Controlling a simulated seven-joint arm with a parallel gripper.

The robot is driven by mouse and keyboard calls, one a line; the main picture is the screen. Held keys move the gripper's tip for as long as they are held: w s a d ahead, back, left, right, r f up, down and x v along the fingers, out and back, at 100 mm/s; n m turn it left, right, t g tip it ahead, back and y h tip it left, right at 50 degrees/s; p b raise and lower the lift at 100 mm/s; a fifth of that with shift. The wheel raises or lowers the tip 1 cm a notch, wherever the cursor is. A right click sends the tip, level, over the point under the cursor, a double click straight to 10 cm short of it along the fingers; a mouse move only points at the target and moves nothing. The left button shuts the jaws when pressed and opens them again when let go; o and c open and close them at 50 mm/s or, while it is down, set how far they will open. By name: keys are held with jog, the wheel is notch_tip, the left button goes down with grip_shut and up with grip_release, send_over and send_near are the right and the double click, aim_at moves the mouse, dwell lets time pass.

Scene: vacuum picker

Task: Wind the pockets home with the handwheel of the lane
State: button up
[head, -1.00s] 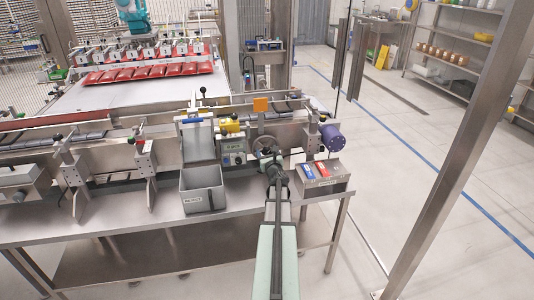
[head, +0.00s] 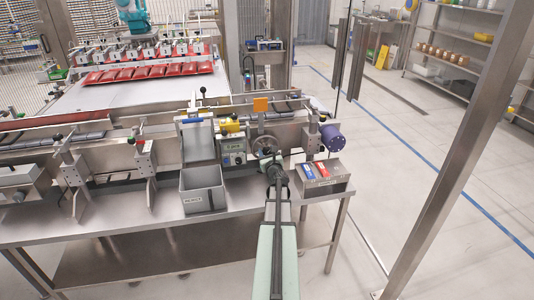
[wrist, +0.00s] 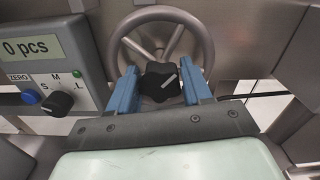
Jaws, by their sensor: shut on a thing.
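The handwheel (wrist: 203,48) is a grey spoked wheel on the front of the lane, and in the head view it (head: 266,145) shows just beyond the end of my arm. Red pouches (head: 150,72) lie in a row at the back. I cannot tell which parts are the pockets.
A control box (wrist: 40,60) reading "0 pcs" stands left of the wheel. A grey reject bin (head: 203,198) stands on the bench to the left.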

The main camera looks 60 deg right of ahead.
jog(key=n, duration=0.4)
jog(key=shift+n, duration=0.3)
jog(key=shift+w+a+n, duration=0.1)
jog(key=shift+n, duration=1.8)
jog(key=o, duration=1)
jog(key=shift+a, duration=0.1)
jog(key=v, duration=1.3)
jog(key=shift+s+a, duration=0.2)
jog(key=shift+s, duration=0.1)
